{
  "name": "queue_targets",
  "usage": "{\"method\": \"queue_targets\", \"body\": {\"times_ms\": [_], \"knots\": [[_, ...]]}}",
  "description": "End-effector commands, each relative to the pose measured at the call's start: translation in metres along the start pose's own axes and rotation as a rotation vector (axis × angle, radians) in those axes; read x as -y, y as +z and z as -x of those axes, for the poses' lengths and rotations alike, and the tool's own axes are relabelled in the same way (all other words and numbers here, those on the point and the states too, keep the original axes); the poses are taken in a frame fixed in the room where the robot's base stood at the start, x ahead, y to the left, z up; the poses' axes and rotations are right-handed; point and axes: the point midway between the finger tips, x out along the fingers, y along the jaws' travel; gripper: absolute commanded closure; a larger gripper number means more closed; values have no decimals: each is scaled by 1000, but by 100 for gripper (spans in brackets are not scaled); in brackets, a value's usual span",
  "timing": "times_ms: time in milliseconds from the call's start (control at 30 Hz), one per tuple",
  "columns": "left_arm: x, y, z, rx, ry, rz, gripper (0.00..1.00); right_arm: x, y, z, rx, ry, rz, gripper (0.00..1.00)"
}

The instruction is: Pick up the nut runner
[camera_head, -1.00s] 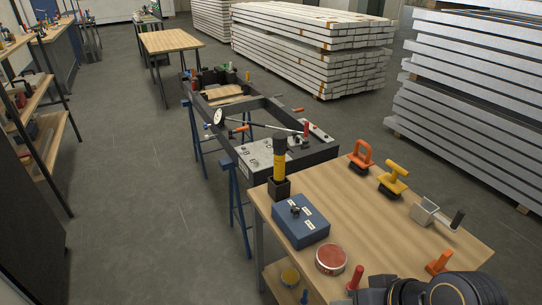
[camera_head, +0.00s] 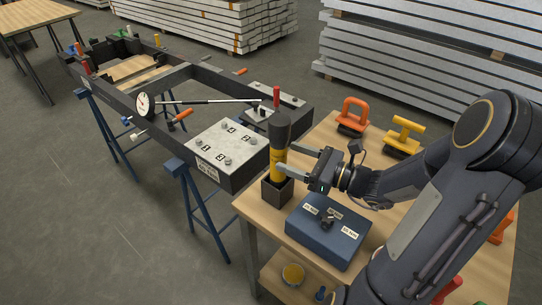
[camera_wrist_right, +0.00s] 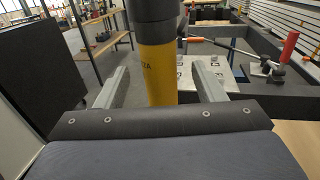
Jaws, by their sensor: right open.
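The nut runner (camera_head: 279,165) is a yellow tool with a black upper part. It stands upright in a black square holder (camera_head: 277,190) at the table's left corner. My right gripper (camera_head: 284,162) is open, with its two fingers at the height of the yellow body. In the right wrist view the nut runner (camera_wrist_right: 158,70) stands between the two spread fingers (camera_wrist_right: 158,85), with a gap visible on each side. Its top is cut off there. My left gripper is not in view.
A blue box (camera_head: 327,231) sits close to the holder on the wooden table (camera_head: 250,207). Orange (camera_head: 353,115) and yellow (camera_head: 403,135) handled tools stand at the back. A black frame (camera_head: 225,150) on blue trestles, with a numbered plate (camera_head: 225,143), lies just left.

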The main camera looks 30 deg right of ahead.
Motion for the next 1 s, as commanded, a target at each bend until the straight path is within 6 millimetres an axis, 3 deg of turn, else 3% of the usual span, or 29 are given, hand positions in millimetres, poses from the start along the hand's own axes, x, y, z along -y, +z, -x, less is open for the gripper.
{"method": "queue_targets", "body": {"times_ms": [400,733,1000], "knots": [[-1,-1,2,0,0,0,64,0,-1,-56,-2,5,2,37],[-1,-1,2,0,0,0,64,0,-2,-64,-4,3,4,37],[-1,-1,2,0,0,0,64,0,-2,-64,-4,4,4,72]]}}
